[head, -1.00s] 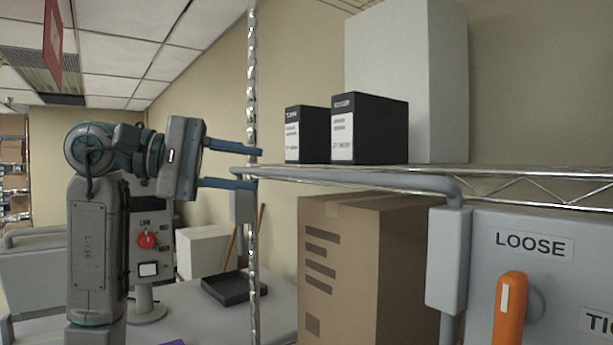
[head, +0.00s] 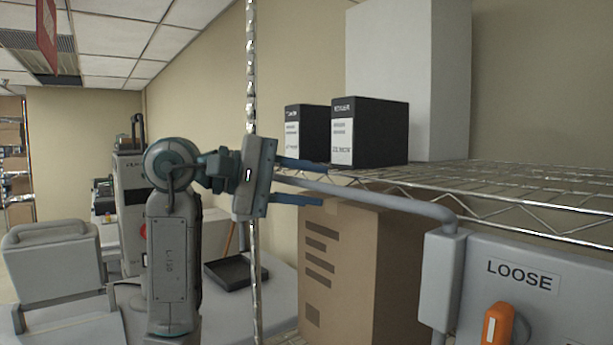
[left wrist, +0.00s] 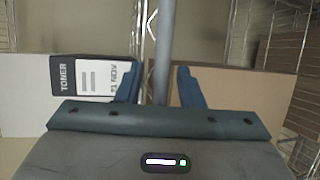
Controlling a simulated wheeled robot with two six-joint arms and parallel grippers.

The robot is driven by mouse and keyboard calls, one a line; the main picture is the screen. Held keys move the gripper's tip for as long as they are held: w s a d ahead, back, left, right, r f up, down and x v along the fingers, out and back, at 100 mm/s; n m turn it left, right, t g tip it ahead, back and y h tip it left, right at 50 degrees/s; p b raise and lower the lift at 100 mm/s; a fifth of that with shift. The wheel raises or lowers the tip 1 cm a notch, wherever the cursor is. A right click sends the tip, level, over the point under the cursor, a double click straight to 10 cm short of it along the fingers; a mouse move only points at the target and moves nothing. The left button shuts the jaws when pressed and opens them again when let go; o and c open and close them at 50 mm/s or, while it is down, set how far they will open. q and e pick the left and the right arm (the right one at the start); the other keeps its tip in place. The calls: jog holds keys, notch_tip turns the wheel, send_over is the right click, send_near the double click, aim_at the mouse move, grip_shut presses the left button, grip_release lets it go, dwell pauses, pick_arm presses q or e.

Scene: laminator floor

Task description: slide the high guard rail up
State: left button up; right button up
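The guard rail (head: 385,199) is a grey tube in front of the wire shelf, running left from a grey upright post (head: 441,280). My left gripper (head: 322,184) is open, with one blue finger above the rail and one below it. In the left wrist view the rail (left wrist: 164,50) passes between the spread fingers (left wrist: 158,84), with gaps on both sides. The rail's left end is hidden behind the gripper. My right gripper is not in view.
The wire shelf (head: 560,197) holds two black toner boxes (head: 380,132) and a tall white box (head: 450,80). A cardboard box (head: 345,270) stands below. A grey panel labelled LOOSE (head: 560,310) with an orange handle (head: 497,325) is at right.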

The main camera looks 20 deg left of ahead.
pick_arm(q)
jog(key=shift+w, duration=0.1)
grip_shut()
notch_tip(320, 180, up, 9)
jog(key=p, duration=0.3)
jog(key=shift+f, duration=0.15)
jog(key=shift+c, duration=0.4)
grip_release()
jog(key=shift+o, duration=0.4)
jog(key=shift+a+f, duration=0.1)
